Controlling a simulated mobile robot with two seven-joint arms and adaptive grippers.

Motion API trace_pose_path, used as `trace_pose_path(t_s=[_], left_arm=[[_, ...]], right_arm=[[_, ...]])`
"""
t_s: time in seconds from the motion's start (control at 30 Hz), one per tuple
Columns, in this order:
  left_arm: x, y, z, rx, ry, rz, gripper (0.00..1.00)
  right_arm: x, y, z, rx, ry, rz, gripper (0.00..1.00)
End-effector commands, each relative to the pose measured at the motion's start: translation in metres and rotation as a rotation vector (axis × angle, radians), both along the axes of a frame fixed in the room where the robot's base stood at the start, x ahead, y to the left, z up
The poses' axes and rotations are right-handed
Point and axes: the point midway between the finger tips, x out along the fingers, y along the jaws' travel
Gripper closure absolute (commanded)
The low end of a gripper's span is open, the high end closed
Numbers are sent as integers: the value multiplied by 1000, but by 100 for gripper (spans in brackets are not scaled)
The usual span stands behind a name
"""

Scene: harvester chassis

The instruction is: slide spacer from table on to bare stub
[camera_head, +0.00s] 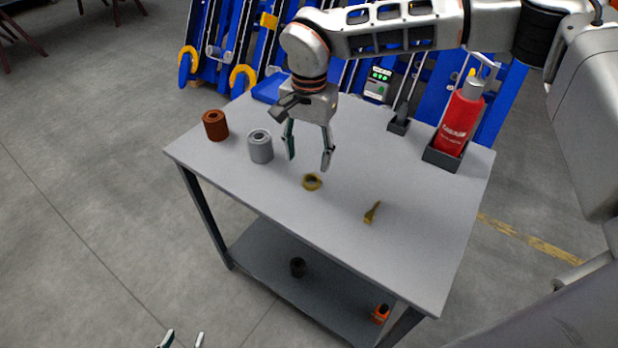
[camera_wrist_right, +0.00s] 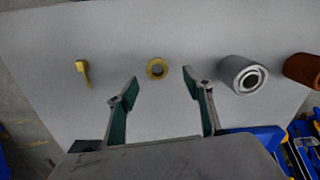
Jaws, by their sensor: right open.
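A small yellow ring (camera_head: 312,182), which looks like the spacer, lies flat on the grey table (camera_head: 400,258). In the right wrist view the ring (camera_wrist_right: 157,68) appears between the fingertips, with its hole facing the camera. My right gripper (camera_head: 309,163) points down above the table near the ring. It is open and empty, and its fingers also show in the right wrist view (camera_wrist_right: 160,73). My left gripper (camera_head: 183,336) shows only its fingertips at the bottom edge of the head view, spread apart with nothing between them. I cannot make out a bare stub in either view.
A grey hollow cylinder (camera_head: 260,147) and a brown one (camera_head: 215,125) stand left of my right gripper. A yellow bracket-like piece (camera_head: 371,213) lies to the right. A red bottle (camera_head: 460,122) stands in a dark holder at the back right. The table front is clear.

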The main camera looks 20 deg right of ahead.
Motion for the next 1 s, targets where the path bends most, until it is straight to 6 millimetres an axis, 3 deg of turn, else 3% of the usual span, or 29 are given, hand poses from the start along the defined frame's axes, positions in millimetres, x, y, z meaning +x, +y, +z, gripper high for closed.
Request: trace_pose_path(t_s=[0.13,0.47,0.77,1.0], left_arm=[[-1,0,-2,2,3,0,60],[-4,0,-7,5,9,-2,60],[-9,1,-12,7,18,-4,60],[-6,1,-9,8,12,-5,60]], right_arm=[[5,-11,-3,-28,-13,3,49],[2,-10,-31,-26,-12,3,49],[-2,-9,-72,-24,-12,3,49],[-1,-9,-73,-24,-15,3,49]])
